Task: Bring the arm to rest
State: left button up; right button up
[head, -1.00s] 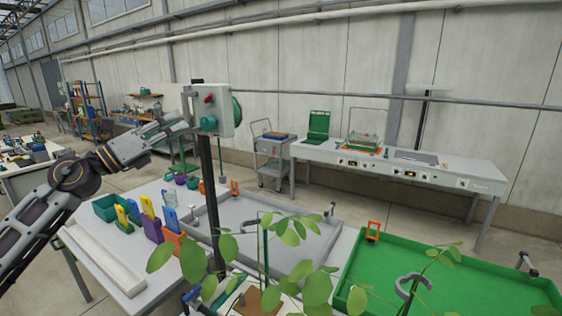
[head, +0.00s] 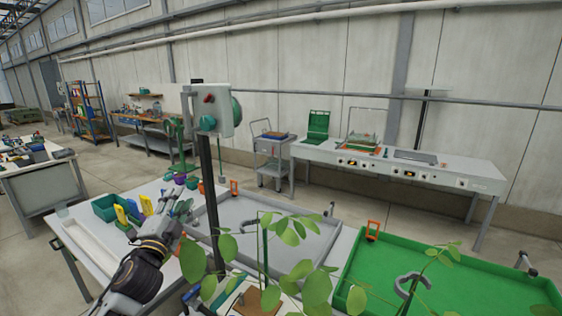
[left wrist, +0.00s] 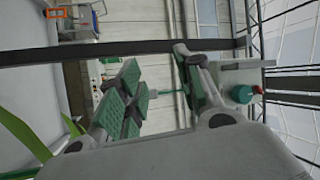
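My left arm reaches in from the bottom left of the head view, over the near part of the white table (head: 85,245). Its gripper (head: 184,207) is above the table, left of the dark post. In the left wrist view the two green-padded fingers (left wrist: 160,90) stand apart with nothing held between them. The grey control box (head: 222,110) with a red button and a teal knob is on the post, well above the gripper; its knob also shows in the left wrist view (left wrist: 241,94). My right gripper is not in view.
The dark post (head: 211,205) stands close right of my left gripper. A green bin (head: 105,207) and yellow and blue upright pieces are by the arm. A grey tray (head: 315,235), leafy plants (head: 317,288) and a green tray (head: 450,275) lie to the right.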

pick_arm(q)
jog(key=s+f+n+g+y, duration=0.2)
jog(key=s+f+n+g, duration=0.35)
jog(key=f, duration=0.65)
jog(key=s+f+n+g+y, duration=0.1)
jog(key=s+f+n+g, duration=0.4)
jog(key=f, duration=0.7)
jog(key=s+d+f+n+g+h, duration=0.1)
jog(key=s+d+f+g, duration=0.1)
jog(key=s+f, duration=0.35)
jog(key=s+d+f+g+h, duration=0.1)
jog(key=s+d+f+g, duration=0.15)
jog(key=s, duration=0.65)
jog(key=s+d+f+n+g+h, duration=0.1)
jog(key=s+d+f+g, duration=0.2)
jog(key=s, duration=0.4)
notch_tip(320, 180, down, 34)
jog(key=s+a+g, duration=0.1)
jog(key=s, duration=0.2)
jog(key=s+a+f, duration=0.2)
jog(key=s+f, duration=0.8)
jog(key=s, duration=0.1)
jog(key=s+a+f+g, duration=0.1)
jog(key=s+a+f, duration=0.1)
jog(key=s+f, duration=0.7)
jog(key=shift+s+f, duration=0.35)
jog(key=shift+s, duration=0.5)
